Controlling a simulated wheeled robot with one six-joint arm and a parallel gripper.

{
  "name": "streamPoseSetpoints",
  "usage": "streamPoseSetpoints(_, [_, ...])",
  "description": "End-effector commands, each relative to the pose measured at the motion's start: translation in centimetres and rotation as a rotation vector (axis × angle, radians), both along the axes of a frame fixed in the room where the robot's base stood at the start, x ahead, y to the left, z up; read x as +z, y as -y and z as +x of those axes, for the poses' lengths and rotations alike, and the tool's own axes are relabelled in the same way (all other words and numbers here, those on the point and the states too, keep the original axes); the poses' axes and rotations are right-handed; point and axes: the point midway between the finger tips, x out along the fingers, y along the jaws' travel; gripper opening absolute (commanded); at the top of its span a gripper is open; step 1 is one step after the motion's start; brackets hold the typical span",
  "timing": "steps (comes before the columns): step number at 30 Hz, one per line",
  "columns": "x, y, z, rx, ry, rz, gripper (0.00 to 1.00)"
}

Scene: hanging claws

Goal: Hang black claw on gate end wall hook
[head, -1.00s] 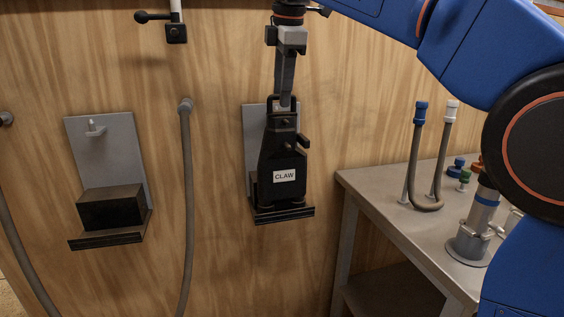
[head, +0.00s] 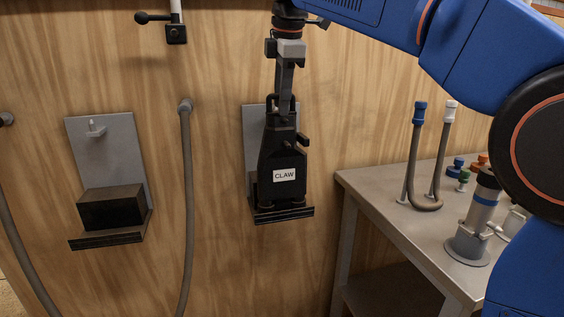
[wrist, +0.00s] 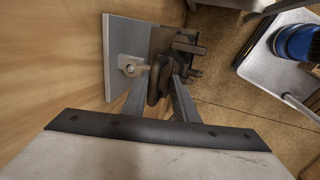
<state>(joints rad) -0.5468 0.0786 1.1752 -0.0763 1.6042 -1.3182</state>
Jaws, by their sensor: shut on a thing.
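The black claw (head: 283,165), with a white CLAW label, hangs upright in front of the right grey wall plate (head: 255,118) in the head view. Its lower end is at the plate's dark ledge (head: 284,215); whether it rests there I cannot tell. My gripper (head: 282,98) points down from above and is shut on the claw's top handle. In the wrist view, the fingers (wrist: 160,95) hold the dark handle of the claw (wrist: 161,78). A light hook (wrist: 131,66) on the plate shows beside the handle; whether the handle is on it I cannot tell.
A left wall plate (head: 108,150) has an empty hook (head: 96,130) and a black block (head: 111,208). A grey hose (head: 185,200) hangs between the plates. A metal bench (head: 400,235) with a U-shaped pipe (head: 427,205) and small fittings stands at the right.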

Motion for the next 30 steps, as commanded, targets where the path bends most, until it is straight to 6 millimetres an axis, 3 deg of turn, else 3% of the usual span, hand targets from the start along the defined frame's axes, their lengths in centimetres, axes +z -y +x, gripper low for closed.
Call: streamPoseSetpoints(30, [4.1,-0.1,0.4,-0.001,0.011,0.004,0.00])
